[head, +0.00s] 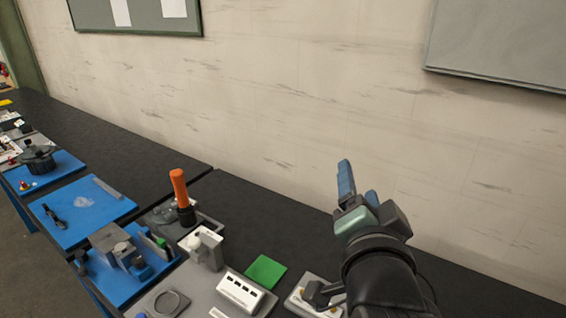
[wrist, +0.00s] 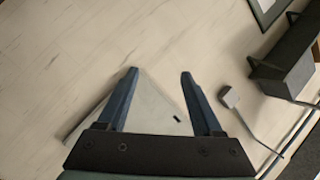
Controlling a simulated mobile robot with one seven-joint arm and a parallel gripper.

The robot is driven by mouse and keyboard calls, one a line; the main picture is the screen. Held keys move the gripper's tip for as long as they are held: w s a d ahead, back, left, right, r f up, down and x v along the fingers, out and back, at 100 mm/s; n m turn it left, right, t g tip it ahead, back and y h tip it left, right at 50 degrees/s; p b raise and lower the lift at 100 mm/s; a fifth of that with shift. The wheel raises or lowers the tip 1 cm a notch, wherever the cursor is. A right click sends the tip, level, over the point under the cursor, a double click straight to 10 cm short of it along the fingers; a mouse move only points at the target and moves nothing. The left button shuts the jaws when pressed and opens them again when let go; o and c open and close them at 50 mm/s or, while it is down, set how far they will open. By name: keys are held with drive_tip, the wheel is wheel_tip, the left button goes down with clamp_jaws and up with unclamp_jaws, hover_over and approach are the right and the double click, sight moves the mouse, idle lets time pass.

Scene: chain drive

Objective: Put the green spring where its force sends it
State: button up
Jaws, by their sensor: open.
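My gripper (head: 357,182) is raised over the right part of the dark bench in the head view, its blue fingers pointing up in front of the wall. In the wrist view its two fingers (wrist: 158,74) stand apart with nothing held between them. I cannot make out a green spring in either view. A flat green square (head: 265,271) lies on the bench left of my arm. A small green piece (head: 160,243) shows on the blue mat at the lower left, too small to identify.
An orange-handled tool (head: 179,187) stands upright on the bench. A white slotted block (head: 241,290) and a grey-white bracket (head: 203,246) stand at the front. Blue mats (head: 75,228) with parts extend left. The bench along the wall (head: 290,229) is mostly clear.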

drive_tip(key=s+a+r+n+t, duration=0.3)
drive_tip(key=s+r, duration=0.1)
drive_tip(key=r, duration=0.5)
drive_tip(key=s+a+r+n+t+y, duration=0.1)
drive_tip(key=s+a+r+n+t, duration=0.3)
drive_tip(key=r, duration=0.5)
drive_tip(key=s+a+r+n+t+y, duration=0.1)
drive_tip(key=s+a+r+n+t, duration=0.2)
drive_tip(key=r, duration=0.6)
drive_tip(key=shift+s+a+r+n+t, duration=0.3)
drive_tip(key=shift+s+a+r+n, duration=0.15)
drive_tip(key=shift+s, duration=0.55)
